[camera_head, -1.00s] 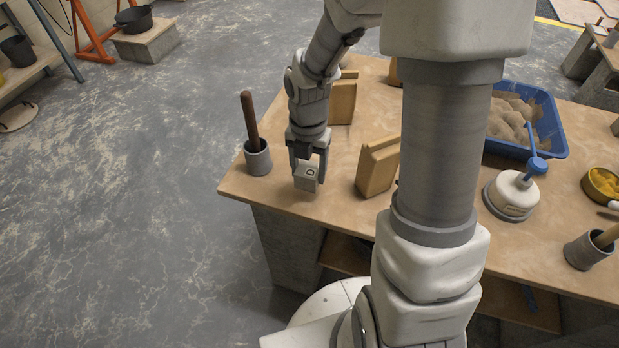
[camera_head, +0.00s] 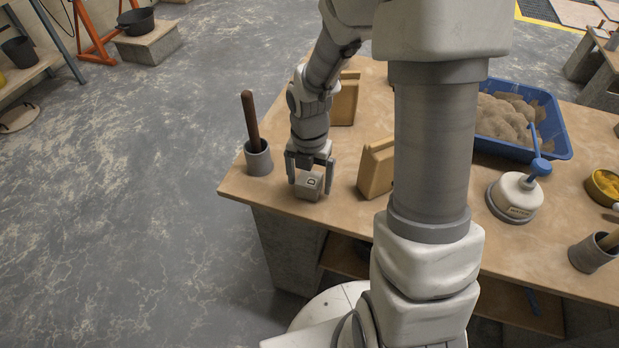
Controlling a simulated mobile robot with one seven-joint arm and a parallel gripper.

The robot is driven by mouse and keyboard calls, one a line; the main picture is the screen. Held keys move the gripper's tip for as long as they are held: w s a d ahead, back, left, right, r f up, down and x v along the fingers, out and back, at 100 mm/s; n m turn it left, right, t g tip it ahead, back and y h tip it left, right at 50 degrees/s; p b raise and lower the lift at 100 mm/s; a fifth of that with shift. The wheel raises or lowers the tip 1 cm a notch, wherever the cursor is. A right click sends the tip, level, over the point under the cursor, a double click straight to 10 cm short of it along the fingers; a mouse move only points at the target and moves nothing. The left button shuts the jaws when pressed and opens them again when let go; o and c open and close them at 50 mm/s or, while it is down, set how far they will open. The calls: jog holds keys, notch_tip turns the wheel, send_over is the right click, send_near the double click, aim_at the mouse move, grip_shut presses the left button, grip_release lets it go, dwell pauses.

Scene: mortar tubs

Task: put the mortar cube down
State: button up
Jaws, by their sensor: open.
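The mortar cube (camera_head: 308,187) is small and grey with a dark mark on its face. It rests on the wooden table (camera_head: 345,205) near the left front corner. My gripper (camera_head: 310,183) points down over the cube, with its jaws open and one finger on either side of it. Whether a finger still touches the cube cannot be told from this view.
A grey cup with a wooden-handled tool (camera_head: 258,160) stands close to the left.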

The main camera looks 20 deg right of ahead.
notch_tip(320, 180, up, 12)
jog(key=p, duration=0.3)
notch_tip(320, 180, up, 10)
jog(key=m+t, duration=0.3)
jog(key=m, duration=1)
send_over(309, 178)
jog(key=s, duration=0.6)
jog(key=s+r+m+t, duration=0.2)
jog(key=s+r+m, duration=0.3)
jog(key=m, duration=1)
jog(key=s, duration=0.3)
jog(key=shift+r+m+t, duration=0.3)
jog(key=shift+r+m, duration=0.05)
jog(key=shift+m, duration=0.05)
notch_tip(309, 178, up, 5)
jog(key=p, duration=0.5)
jog(key=shift+f, duration=0.15)
